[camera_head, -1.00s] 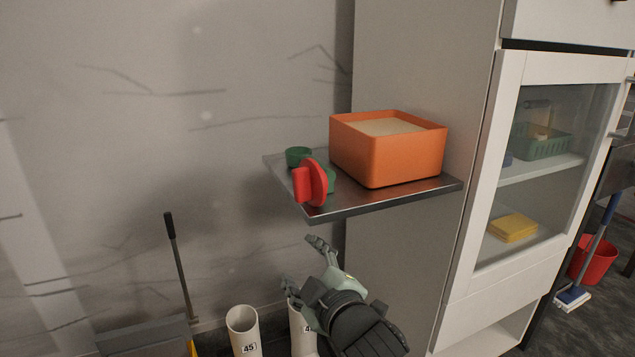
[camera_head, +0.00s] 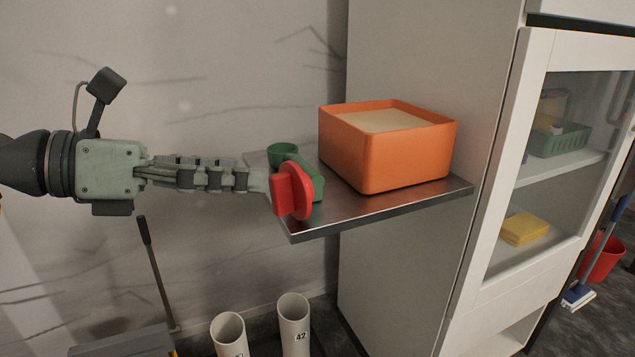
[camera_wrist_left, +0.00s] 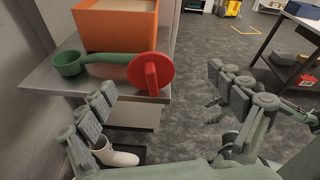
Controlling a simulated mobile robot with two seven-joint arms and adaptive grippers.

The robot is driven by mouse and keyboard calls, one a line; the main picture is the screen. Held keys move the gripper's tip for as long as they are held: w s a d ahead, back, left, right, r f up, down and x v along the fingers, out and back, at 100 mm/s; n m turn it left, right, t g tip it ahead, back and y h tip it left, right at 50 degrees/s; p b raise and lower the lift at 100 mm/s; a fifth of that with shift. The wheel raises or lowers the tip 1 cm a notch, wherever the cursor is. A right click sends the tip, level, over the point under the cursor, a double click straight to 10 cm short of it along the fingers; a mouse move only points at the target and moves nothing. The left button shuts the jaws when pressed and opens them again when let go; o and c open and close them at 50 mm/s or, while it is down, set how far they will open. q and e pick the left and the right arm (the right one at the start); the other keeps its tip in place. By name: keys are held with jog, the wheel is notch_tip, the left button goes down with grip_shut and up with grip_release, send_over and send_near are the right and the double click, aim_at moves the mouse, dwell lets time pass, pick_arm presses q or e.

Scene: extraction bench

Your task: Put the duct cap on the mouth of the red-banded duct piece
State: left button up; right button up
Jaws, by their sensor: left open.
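The red cap (camera_head: 294,192), a round disc with a block-shaped grip, stands on edge at the front left of a metal shelf (camera_head: 365,207). It also shows in the left wrist view (camera_wrist_left: 151,74). My left gripper (camera_head: 262,181) comes in from the left, its fingertips just left of the cap in the head view. In the left wrist view my left gripper (camera_wrist_left: 165,108) is open and empty, with the cap ahead between its spread fingers. No red-banded duct piece is seen.
A green scoop (camera_head: 283,153) lies right behind the cap. An orange box (camera_head: 385,160) fills the shelf's right part. A white cabinet (camera_head: 440,270) stands to the right. White boots (camera_head: 293,325) stand on the floor below. Left of the shelf is bare wall.

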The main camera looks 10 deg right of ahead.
aim_at(270, 185)
pick_arm(q)
jog(key=shift+y, duration=0.8)
jog(key=x, duration=0.5)
jog(key=w+a+f+x, duration=0.1)
jog(key=x, duration=0.2)
jog(key=shift+p, duration=0.4)
jog(key=c, duration=1.3)
pick_arm(e)
jog(key=shift+s+d+f+g, duration=0.25)
jog(key=shift+s+d+f, duration=0.05)
jog(key=shift+s+f, duration=0.2)
jog(key=shift+s+d+f+g, duration=0.25)
jog(key=shift+s+f, duration=0.1)
jog(key=shift+f, duration=0.1)
